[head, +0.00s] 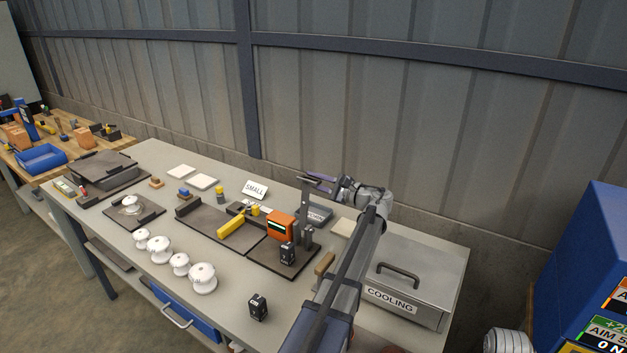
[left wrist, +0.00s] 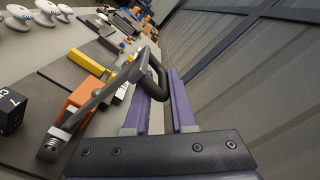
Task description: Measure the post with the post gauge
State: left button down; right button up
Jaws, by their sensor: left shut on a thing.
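My left gripper (head: 318,180) is above the dark mat near the back of the bench. In the left wrist view its purple fingers (left wrist: 158,105) are shut on the black looped handle (left wrist: 153,78) of a grey bar-shaped tool, which looks like the post gauge (left wrist: 108,90). The tool's near end shows a threaded metal piece (left wrist: 54,143). I cannot tell whether this upright is the post or touches the gauge. My right gripper is not in view.
A yellow block (head: 231,226) lies on the dark mat (head: 205,218). Several white insulators (head: 203,278) line the front edge. A grey COOLING box (head: 405,285) fills the right end. The wall (head: 180,80) is close behind the bench.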

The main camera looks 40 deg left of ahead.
pick_arm(q)
jog(key=shift+r, duration=0.3)
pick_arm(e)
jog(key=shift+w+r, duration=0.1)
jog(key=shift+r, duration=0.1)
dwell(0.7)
